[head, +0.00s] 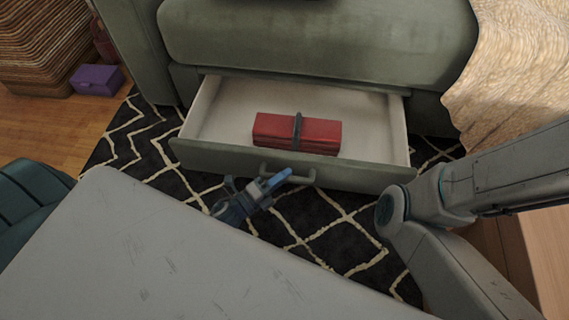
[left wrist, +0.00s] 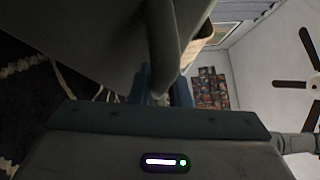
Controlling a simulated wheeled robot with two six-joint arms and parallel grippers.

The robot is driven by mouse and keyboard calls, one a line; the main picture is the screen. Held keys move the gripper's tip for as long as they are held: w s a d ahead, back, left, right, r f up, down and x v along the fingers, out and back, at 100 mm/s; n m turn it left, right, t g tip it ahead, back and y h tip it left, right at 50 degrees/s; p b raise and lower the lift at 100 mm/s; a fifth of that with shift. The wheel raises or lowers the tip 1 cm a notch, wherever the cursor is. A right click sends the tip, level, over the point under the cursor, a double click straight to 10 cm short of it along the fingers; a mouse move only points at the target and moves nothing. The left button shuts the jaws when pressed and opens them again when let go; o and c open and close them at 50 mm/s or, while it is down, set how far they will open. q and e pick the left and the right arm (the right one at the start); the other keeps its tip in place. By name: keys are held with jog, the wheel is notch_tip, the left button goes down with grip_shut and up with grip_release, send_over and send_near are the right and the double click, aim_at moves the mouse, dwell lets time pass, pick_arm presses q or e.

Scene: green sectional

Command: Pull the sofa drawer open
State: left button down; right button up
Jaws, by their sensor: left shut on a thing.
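The sofa drawer (head: 350,172) stands pulled out from the base of the green sofa (head: 320,35), with its pale inside showing. A curved handle (head: 309,177) sits at the middle of its front. My left gripper (head: 262,184) is at the handle, with a blue finger across its left part, and is shut on it. In the left wrist view the handle (left wrist: 166,45) runs between the blue fingers (left wrist: 164,88). Part of the handle is hidden by the gripper. My right arm shows at the right, but its gripper is out of view.
A red bundle with a dark strap (head: 320,135) lies in the drawer. A black patterned rug (head: 345,225) lies below. A cream throw (head: 520,70) hangs at the right. A purple box (head: 97,80) and a striped basket (head: 40,40) stand far left.

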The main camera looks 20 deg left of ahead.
pick_arm(q)
jog(key=shift+s, duration=0.25)
jog(key=c, duration=1.4)
grip_release()
jog(key=shift+o, duration=0.2)
jog(key=p+v, duration=0.3)
jog(key=v, duration=0.7)
jog(key=shift+s+a, duration=0.2)
jog(key=shift+s, duration=0.2)
